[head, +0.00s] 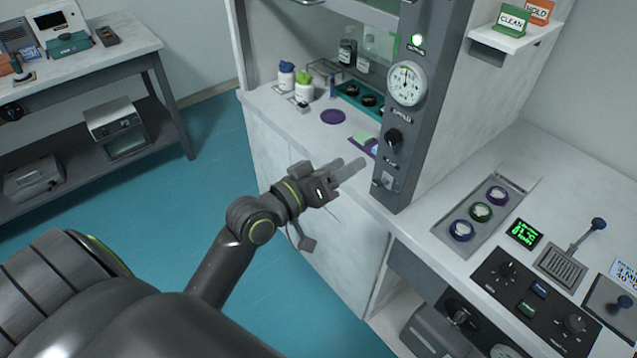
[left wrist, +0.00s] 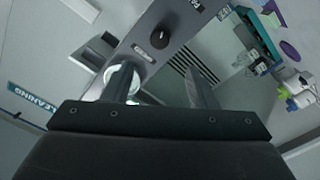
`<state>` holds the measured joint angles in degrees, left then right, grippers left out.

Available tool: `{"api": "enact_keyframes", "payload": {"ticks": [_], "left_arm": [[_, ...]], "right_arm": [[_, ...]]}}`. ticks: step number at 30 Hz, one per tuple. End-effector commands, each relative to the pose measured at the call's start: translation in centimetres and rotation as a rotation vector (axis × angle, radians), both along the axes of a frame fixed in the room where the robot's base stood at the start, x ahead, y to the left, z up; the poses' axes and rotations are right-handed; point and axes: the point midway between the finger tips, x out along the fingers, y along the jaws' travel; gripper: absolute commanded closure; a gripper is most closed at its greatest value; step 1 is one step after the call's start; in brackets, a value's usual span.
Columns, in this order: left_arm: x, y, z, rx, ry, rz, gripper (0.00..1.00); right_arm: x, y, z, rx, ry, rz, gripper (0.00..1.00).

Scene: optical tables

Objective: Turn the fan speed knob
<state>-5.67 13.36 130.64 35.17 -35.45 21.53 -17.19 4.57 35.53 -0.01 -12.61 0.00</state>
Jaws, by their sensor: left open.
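The likely fan speed knob (head: 393,139) is a round black knob on the grey upright panel (head: 409,32) of the cabinet, below a white dial gauge (head: 407,84). Its label is too small to read. My left gripper (head: 348,168) is to the left of the knob and a little lower, apart from it, with its fingers pointing toward the panel. In the left wrist view a black knob (left wrist: 160,38) shows beyond the gap between the open, empty fingers (left wrist: 158,70). My right gripper is in neither view.
The white cabinet worktop (head: 283,103) holds bottles, a purple disc (head: 333,117) and a teal tray (head: 350,94). A small switch (head: 381,183) sits low on the panel. A counter with a black control box (head: 537,300) is at right. Teal floor (head: 215,150) is clear at left.

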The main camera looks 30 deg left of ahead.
Motion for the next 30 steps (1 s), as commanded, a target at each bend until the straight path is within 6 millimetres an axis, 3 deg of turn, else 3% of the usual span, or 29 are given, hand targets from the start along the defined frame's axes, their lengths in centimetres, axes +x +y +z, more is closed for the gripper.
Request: {"api": "enact_keyframes", "payload": {"ticks": [4, 10, 30], "left_arm": [[-2.8, 1.0, -0.2, 0.004, 0.002, 0.0, 0.48], [-4.7, 1.8, -0.1, 0.001, 0.001, 0.002, 0.48], [-5.2, 2.0, -0.1, 0.0, 0.002, 0.002, 0.48]], "right_arm": [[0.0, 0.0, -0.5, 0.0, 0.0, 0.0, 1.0], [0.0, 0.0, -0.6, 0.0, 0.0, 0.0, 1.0], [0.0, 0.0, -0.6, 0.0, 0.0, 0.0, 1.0]]}}
